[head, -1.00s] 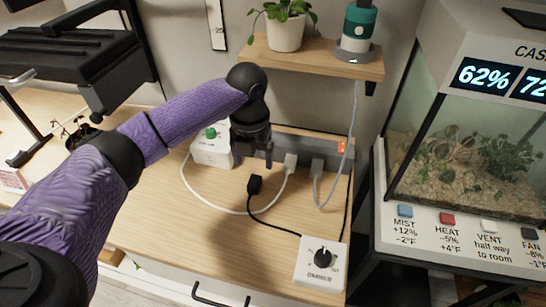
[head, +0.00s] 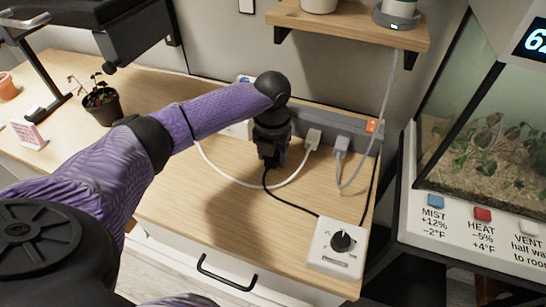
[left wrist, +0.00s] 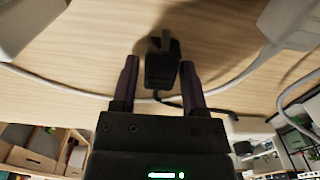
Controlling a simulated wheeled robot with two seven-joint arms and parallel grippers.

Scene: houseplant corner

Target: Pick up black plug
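The black plug (left wrist: 162,66) lies on the wooden tabletop between the two fingers of my left gripper (left wrist: 159,63) in the left wrist view, its prongs pointing away. The fingers stand on either side of it, with a small gap visible at the left finger, so the gripper looks open. In the head view my left gripper (head: 268,161) points down at the table and hides the plug. The plug's black cord (head: 290,206) runs from there towards a white dial box (head: 336,244). My right gripper is not in view.
A white cable (head: 225,177) curves left of the gripper. A wooden shelf (head: 345,28) overhangs the back.

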